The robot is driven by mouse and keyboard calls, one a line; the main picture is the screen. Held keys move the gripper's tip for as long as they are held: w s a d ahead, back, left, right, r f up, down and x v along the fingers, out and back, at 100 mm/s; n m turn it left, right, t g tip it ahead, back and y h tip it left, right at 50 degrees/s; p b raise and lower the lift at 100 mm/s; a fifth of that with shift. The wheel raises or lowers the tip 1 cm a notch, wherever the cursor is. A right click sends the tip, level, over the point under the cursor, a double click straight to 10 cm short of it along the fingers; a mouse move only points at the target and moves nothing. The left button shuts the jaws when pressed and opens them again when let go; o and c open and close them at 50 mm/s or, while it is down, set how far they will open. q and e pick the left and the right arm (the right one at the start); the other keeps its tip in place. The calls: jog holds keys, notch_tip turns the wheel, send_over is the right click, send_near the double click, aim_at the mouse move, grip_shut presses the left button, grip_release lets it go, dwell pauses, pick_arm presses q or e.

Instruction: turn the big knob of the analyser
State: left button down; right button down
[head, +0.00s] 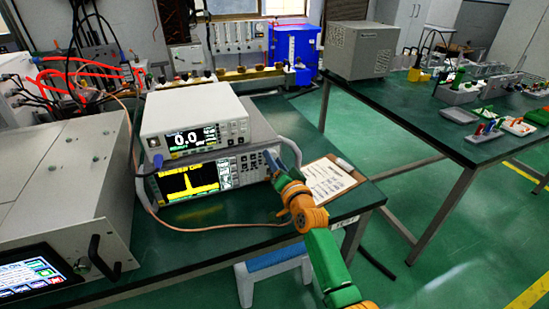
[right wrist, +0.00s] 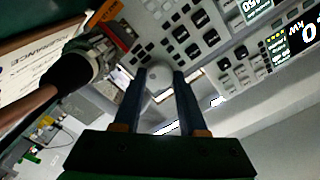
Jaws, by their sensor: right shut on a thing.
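The analyser (head: 205,181) is the lower unit of a stack at the middle of the near table, with a yellow trace on its dark screen. My right gripper (head: 279,160) is at the right end of its front panel and hides most of the big knob in the head view. In the right wrist view, the big knob (right wrist: 158,77), pale and round, is between the two fingers of my right gripper (right wrist: 160,76). The fingers are shut on it, one on each side. My left gripper is in neither view.
A white power meter (head: 195,130) reading 0.0 stands on the analyser. A clipboard (head: 328,181) lies to the right. A metal connector with a cable (right wrist: 85,62) is close left of my fingers in the wrist view. A large grey cabinet (head: 60,185) stands at left.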

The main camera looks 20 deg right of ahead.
jog(key=shift+r+m+p, duration=0.1)
jog(key=shift+m+p, duration=0.25)
jog(key=shift+m, duration=1.75)
jog(key=c, duration=0.7)
grip_release()
jog(key=shift+c, duration=0.2)
jog(key=shift+s, duration=0.3)
jog(key=s+p, duration=0.1)
jog(key=s, duration=0.5)
jog(key=shift+s, duration=0.25)
